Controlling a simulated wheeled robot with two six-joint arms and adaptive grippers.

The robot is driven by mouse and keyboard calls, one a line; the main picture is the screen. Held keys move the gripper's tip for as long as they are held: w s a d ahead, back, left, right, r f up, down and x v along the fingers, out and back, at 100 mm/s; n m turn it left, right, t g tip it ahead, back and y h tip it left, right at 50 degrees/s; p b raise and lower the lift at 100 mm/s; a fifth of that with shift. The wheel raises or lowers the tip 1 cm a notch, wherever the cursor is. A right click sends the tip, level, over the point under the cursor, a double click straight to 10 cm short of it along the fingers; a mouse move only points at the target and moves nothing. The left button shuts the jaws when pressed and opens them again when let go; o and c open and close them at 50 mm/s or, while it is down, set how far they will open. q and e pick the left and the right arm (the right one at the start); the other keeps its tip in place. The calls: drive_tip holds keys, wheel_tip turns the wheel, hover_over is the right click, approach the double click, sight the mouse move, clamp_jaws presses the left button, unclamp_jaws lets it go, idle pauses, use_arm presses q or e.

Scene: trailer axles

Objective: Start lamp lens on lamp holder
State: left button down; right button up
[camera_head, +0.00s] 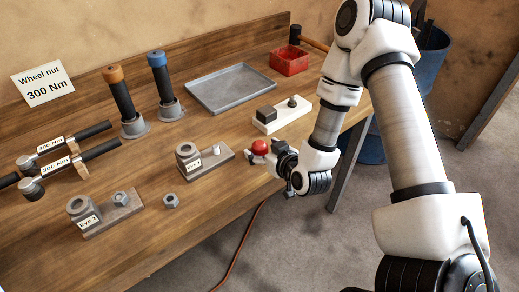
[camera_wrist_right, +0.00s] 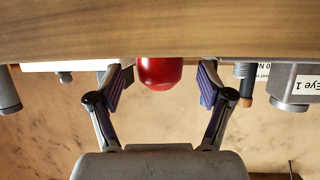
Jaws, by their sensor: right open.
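The red domed lamp lens (camera_head: 259,147) is near the table's front edge, right of the Eye 1 block. My right gripper (camera_head: 268,160) is open at it, coming from the front right. In the right wrist view the lens (camera_wrist_right: 160,73) shows between the two open fingers, with a gap on both sides. The lens's underside is hidden. A white block (camera_head: 268,127) with a dark square piece and a small round post (camera_head: 292,102) stands behind the lens; I cannot tell for certain whether this is the lamp holder. My left gripper is not in view.
Eye 1 (camera_head: 216,164) and Eye 2 (camera_head: 124,206) blocks stand left of the lens, with a loose nut (camera_head: 171,201) between. A grey tray (camera_head: 230,67), a red bin (camera_head: 289,52) and orange- and blue-topped tools are behind.

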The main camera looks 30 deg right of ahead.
drive_tip(key=shift+x, duration=1.1)
drive_tip(key=shift+s, duration=0.1)
drive_tip(key=c, duration=1)
drive_tip(key=shift+c, duration=0.2)
drive_tip(key=shift+r, duration=0.15)
